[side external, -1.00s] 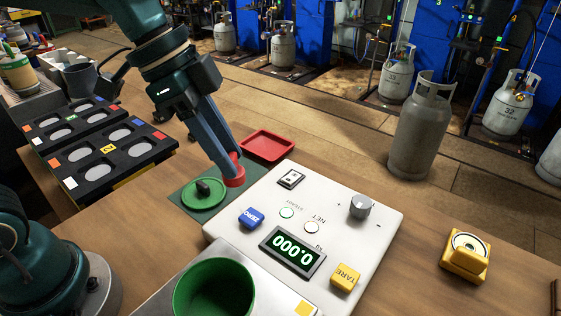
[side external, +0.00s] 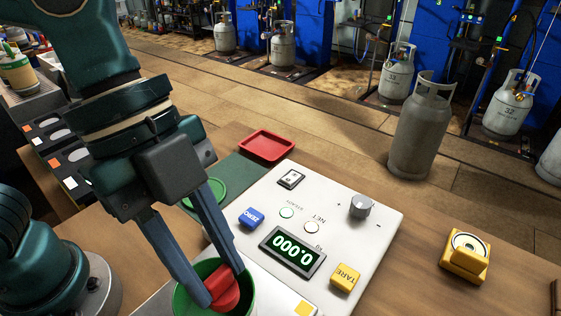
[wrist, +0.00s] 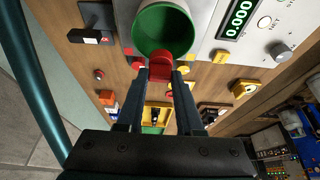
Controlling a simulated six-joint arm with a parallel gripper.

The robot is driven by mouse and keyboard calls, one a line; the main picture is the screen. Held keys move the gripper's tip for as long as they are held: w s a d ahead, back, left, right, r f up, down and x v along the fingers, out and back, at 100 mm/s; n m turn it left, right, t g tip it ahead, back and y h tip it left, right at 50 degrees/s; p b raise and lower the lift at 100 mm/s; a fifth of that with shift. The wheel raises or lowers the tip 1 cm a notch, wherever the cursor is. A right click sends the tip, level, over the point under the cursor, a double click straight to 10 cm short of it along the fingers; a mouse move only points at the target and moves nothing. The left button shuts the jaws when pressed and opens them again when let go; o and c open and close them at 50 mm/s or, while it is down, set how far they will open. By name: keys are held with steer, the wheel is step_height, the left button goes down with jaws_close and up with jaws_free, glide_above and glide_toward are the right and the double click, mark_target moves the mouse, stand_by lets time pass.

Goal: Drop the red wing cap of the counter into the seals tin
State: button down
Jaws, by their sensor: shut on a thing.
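My gripper (side external: 223,288) is shut on the red wing cap (side external: 226,287), with a finger on each side of it. In the side view the cap overlaps the mouth of the round green tin (side external: 182,303), open at the top, on the scale's metal plate. In the wrist view the cap (wrist: 160,68) shows between the fingertips at the near rim of the tin (wrist: 163,30). I cannot tell whether the cap is above the rim or just inside it. The tin's near side is cut off in the side view, and no label on it is readable.
The white scale console (side external: 330,222) stands right beside the tin, with its display reading 0.000. A shallow red tray (side external: 267,147) and a green lid (side external: 205,190) lie behind. A yellow block (side external: 465,257) stands at right. A grey gas cylinder (side external: 420,130) stands farther back.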

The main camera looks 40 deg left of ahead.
steer(key=shift+f, duration=1.5)
steer(key=shift+c, duration=2.3)
jaws_free()
steer(key=shift+r, duration=0.15)
steer(key=shift+v, duration=2.45)
steer(key=shift+a, duration=0.15)
